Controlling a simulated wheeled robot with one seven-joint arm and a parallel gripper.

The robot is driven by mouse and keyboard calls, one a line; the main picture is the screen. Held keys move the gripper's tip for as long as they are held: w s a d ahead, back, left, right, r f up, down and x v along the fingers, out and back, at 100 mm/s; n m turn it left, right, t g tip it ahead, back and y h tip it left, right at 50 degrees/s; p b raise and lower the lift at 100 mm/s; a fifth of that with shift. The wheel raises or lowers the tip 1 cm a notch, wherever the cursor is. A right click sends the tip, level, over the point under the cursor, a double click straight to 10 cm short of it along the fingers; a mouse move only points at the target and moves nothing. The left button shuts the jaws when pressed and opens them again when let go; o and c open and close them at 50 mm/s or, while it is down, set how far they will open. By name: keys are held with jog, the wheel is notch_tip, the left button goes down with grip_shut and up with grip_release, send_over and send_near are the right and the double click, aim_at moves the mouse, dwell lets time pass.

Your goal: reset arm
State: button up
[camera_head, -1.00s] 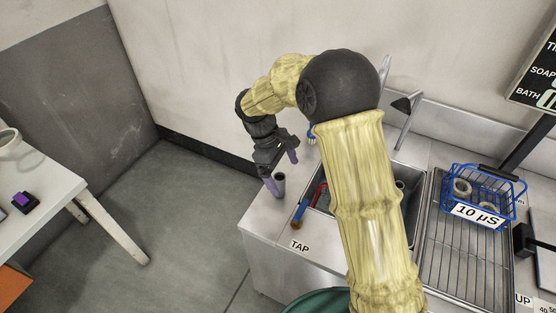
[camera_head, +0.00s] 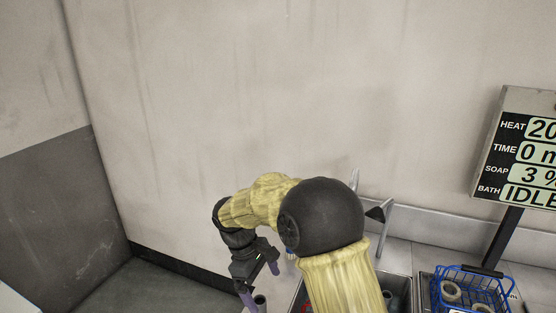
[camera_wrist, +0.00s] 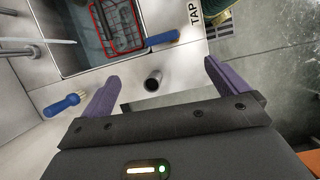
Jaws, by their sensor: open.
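My gripper (camera_wrist: 162,88) is open and empty in the wrist view, its two purple fingers spread apart. A small dark grey cup (camera_wrist: 153,80) stands upright on the steel counter, seen between the fingertips and beyond them. In the head view my gripper (camera_head: 262,287) hangs low beside the sink at the bottom of the picture, and the cup's rim (camera_head: 260,300) shows next to a finger. I see nothing held in the jaws.
The sink (camera_wrist: 75,62) holds a red wire basket (camera_wrist: 120,28). A blue-handled brush (camera_wrist: 62,105) lies on the counter. A blue basket (camera_head: 472,290) with rings stands at right, below a display (camera_head: 525,150) reading IDLE. The wall (camera_head: 230,90) above is bare.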

jog(key=s+d+r+m+t+y+p, duration=0.1)
jog(key=s+d+m+t+y, duration=0.1)
jog(key=s+d+m, duration=0.4)
jog(key=s+d+r+m+t+y+p, duration=0.1)
jog(key=s+d+m, duration=0.6)
jog(key=d, duration=0.7)
jog(key=shift+s+r+t+y, duration=0.25)
jog(key=shift+r+t+y, duration=0.2)
jog(key=shift+r, duration=0.2)
jog(key=shift+d, duration=0.1)
